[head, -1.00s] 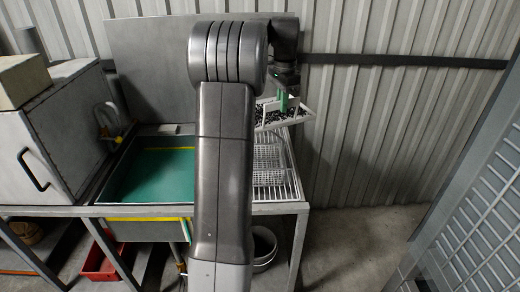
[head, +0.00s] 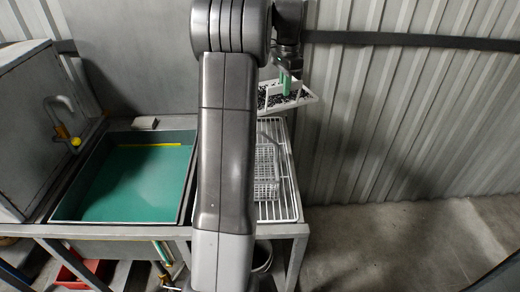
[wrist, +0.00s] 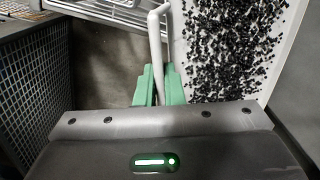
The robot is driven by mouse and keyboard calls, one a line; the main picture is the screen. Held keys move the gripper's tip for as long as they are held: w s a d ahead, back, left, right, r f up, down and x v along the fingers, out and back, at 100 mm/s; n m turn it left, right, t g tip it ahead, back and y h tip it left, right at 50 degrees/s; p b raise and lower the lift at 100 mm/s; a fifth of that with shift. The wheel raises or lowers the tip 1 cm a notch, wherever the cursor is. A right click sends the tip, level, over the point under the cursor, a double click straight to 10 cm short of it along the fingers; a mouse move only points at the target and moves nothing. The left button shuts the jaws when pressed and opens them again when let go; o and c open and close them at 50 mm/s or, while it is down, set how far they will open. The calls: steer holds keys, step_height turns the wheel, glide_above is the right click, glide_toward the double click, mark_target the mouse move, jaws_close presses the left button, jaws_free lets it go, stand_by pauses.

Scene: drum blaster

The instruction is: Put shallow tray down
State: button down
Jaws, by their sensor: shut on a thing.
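The shallow tray (head: 296,104) is white and holds many small black pieces. In the head view it hangs in the air above the back of the wire rack, slightly tilted. My gripper (head: 290,84) is at the tray's near side with its green fingers shut on it. In the wrist view, the green fingertips (wrist: 158,84) close on a white upright edge or handle, and the tray (wrist: 283,75) with its black pieces extends to the right. The tray's far left part is hidden behind my arm in the head view.
The white wire rack (head: 284,208) stands on the bench, with a wire basket (head: 267,172) on it. Left of it is a sink with a green bottom (head: 135,185). A grey box (head: 35,130) stands far left. The corrugated wall (head: 400,130) is close behind. Floor at right is clear.

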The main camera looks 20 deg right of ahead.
step_height(320, 180, down, 17)
steer(key=p, duration=0.1)
stand_by(0.4)
steer(key=shift+f, duration=0.15)
steer(key=c, duration=1.5)
jaws_free()
steer(key=shift+s, duration=0.1)
steer(key=shift+c, duration=0.2)
